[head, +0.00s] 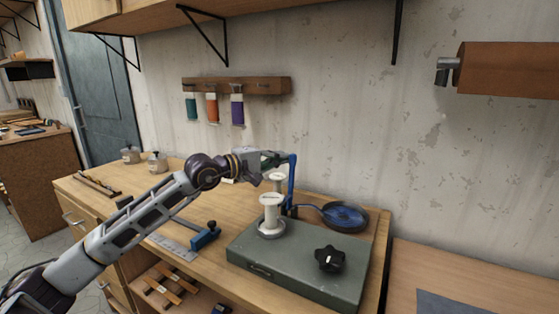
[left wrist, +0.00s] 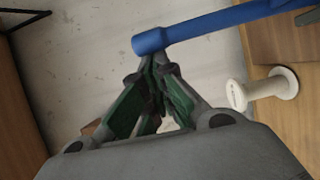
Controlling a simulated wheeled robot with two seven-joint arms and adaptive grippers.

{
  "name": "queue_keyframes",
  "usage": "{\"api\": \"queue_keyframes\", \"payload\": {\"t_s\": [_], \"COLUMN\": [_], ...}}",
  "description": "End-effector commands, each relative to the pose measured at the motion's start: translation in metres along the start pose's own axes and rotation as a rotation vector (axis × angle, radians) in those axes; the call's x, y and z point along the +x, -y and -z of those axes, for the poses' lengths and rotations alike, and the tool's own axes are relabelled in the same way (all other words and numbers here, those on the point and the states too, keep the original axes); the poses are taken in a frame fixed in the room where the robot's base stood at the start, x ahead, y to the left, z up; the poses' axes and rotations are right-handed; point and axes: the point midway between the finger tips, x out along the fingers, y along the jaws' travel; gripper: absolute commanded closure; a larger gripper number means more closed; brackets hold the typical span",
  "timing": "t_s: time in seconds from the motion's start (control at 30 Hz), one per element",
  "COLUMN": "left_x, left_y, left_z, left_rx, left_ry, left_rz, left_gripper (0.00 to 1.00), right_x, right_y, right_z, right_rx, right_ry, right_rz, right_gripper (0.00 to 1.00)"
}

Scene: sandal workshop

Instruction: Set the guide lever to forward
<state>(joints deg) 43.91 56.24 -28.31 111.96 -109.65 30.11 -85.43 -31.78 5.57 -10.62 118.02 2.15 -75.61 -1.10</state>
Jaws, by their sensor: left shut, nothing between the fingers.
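The blue guide lever (head: 291,184) stands upright at the back of the green-grey box (head: 262,270), beside the white spools. Its rounded end shows in the left wrist view (left wrist: 200,31), running off to the upper right. My left gripper (head: 284,159) is beside the top of the lever. In the left wrist view its closed fingertips (left wrist: 157,62) are right at the lever's end, with nothing between them. I cannot tell if they touch it. My right gripper is not in view.
A white spool (head: 271,213) stands on the box near a black knob (head: 330,258). A dark round dish (head: 345,217) with blue cord lies behind. A blue clamp (head: 206,236) lies on the bench to the left. Coloured spools hang on the wall rack (head: 262,86).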

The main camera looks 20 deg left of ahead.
Motion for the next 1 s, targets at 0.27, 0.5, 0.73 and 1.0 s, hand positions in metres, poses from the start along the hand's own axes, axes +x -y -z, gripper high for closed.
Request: {"api": "queue_keyframes", "payload": {"t_s": [0.27, 0.5, 0.73, 1.0], "left_x": [-0.003, -0.015, -0.031, -0.049], "left_y": [-0.001, 0.0, 0.0, 0.001], "left_z": [0.0, 0.001, 0.001, 0.001], "left_rx": [0.0, 0.0, 0.001, 0.0], "left_ry": [0.0, -0.001, -0.002, -0.001], "left_rz": [0.0, 0.0, 0.001, 0.002], "left_gripper": [1.0, 1.0, 1.0, 1.0], "right_x": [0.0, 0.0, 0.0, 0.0], "right_y": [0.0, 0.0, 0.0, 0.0], "right_z": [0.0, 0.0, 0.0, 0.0], "right_rx": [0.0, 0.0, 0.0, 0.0], "right_ry": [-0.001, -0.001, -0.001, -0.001], "right_rz": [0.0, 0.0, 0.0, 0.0], "right_gripper": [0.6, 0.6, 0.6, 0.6]}}
